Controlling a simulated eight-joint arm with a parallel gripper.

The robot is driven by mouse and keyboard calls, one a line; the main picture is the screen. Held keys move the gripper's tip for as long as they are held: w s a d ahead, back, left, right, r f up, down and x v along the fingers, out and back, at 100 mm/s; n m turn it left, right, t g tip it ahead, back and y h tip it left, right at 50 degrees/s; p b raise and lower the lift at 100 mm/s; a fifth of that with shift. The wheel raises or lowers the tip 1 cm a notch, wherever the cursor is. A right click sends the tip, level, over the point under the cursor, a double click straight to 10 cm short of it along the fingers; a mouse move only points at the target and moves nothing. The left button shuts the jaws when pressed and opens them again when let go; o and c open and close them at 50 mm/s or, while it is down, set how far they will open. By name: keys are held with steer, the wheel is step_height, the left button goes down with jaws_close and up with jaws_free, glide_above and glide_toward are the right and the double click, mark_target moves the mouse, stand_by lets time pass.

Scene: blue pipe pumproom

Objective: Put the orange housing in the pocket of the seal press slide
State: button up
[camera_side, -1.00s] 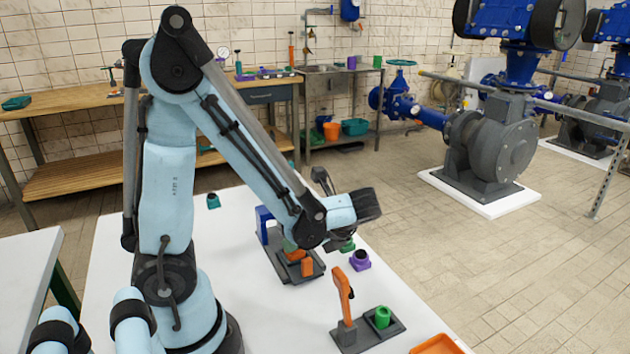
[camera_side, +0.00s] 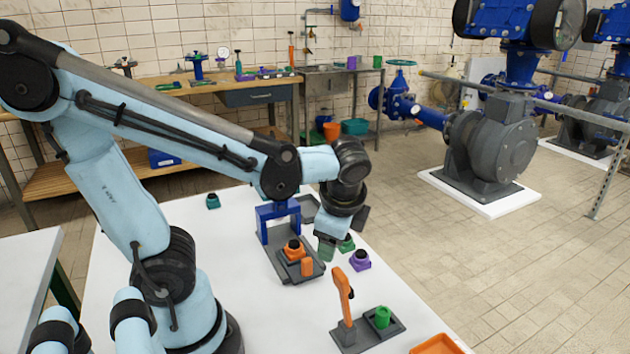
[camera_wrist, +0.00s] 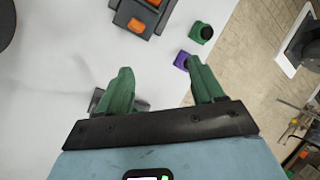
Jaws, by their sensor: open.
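The orange housing (camera_side: 294,252), with a black top, stands upright on the grey slide (camera_side: 290,274) of the seal press (camera_side: 278,222), in front of the blue frame. It looks set into the pocket, but I cannot tell whether it is fully down. In the wrist view the slide (camera_wrist: 124,19) and part of the housing (camera_wrist: 153,2) show at the top edge. My gripper (camera_side: 327,249) is open and empty, to the right of the housing and apart from it. Its two green fingers (camera_wrist: 163,82) are spread.
A green housing (camera_wrist: 201,32) and a purple housing (camera_side: 360,261) stand right of the press.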

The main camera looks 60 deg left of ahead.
steer(key=d+r+n+t+h, duration=0.1)
steer(key=n+t, duration=0.1)
steer(key=n, duration=0.1)
steer(key=w+d+n+t+h, duration=0.1)
steer(key=n+t+h, duration=0.1)
steer(key=n, duration=0.1)
steer(key=d+r+n+t+h, duration=0.1)
steer(key=d+n, duration=0.1)
steer(key=n, duration=0.1)
steer(key=shift+w+r+n+t+h, duration=0.3)
steer(key=shift+w+t, duration=0.1)
